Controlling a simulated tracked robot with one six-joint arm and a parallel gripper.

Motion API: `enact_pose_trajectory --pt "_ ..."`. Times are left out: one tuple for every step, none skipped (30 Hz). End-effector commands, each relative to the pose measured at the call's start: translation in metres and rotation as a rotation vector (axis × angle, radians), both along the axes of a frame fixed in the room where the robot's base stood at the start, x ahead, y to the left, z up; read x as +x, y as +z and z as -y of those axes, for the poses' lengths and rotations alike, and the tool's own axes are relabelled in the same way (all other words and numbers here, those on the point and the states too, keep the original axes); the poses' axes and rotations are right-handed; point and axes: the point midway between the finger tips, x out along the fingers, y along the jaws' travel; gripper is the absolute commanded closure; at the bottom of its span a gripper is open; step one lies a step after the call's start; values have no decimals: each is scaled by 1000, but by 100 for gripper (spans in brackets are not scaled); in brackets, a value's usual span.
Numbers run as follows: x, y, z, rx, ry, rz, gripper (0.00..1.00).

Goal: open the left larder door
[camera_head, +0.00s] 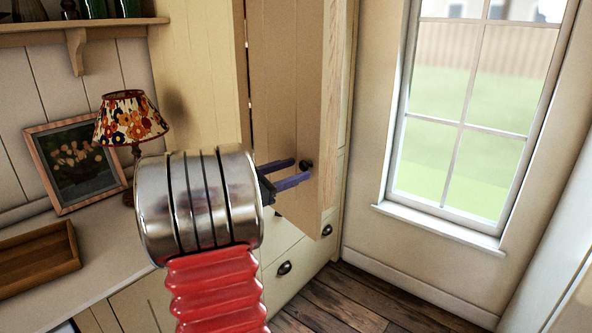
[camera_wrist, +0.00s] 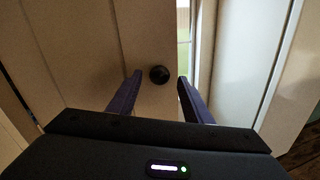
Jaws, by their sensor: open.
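The left larder door (camera_head: 285,100) is a cream panel that stands ajar, swung out from the cupboard, its lower corner jutting in front of the drawers. Its small dark round knob (camera_head: 306,164) sits near the free edge. My gripper (camera_head: 302,170) is open at the knob, its two blue fingers pointing toward the door. In the wrist view the knob (camera_wrist: 159,74) shows between the open fingertips (camera_wrist: 160,76), with room on both sides. No grip on it shows. The larder's inside is hidden in the head view.
Drawers with dark cup handles (camera_head: 284,268) are below the door. A window (camera_head: 470,110) is at the right, with clear wooden floor (camera_head: 335,300) below. At left, a counter holds a flowered lamp (camera_head: 131,118), a framed picture (camera_head: 75,165) and a wooden tray (camera_head: 35,258).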

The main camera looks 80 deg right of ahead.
Motion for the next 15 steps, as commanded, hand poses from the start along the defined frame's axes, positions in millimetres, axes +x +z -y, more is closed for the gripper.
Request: enact_pose_trajectory --pt "-3 0 4 0 -2 0 54" --pt "-5 0 6 0 -2 0 54" --pt "-6 0 7 0 -2 0 54" --pt "-7 0 8 0 -2 0 54" --pt "-7 0 9 0 -1 0 54" --pt "-8 0 9 0 -1 0 54" --pt "-8 0 10 0 -1 0 54" --pt "-8 0 10 0 0 0 54" --pt "-8 0 10 0 0 0 54" --pt "-7 0 10 0 0 0 54" --pt "-7 0 10 0 0 0 54" --pt "-7 0 10 0 0 0 54" --pt "-7 0 10 0 0 0 54" --pt "-7 0 10 0 0 0 56" --pt "-7 0 9 0 0 0 59"
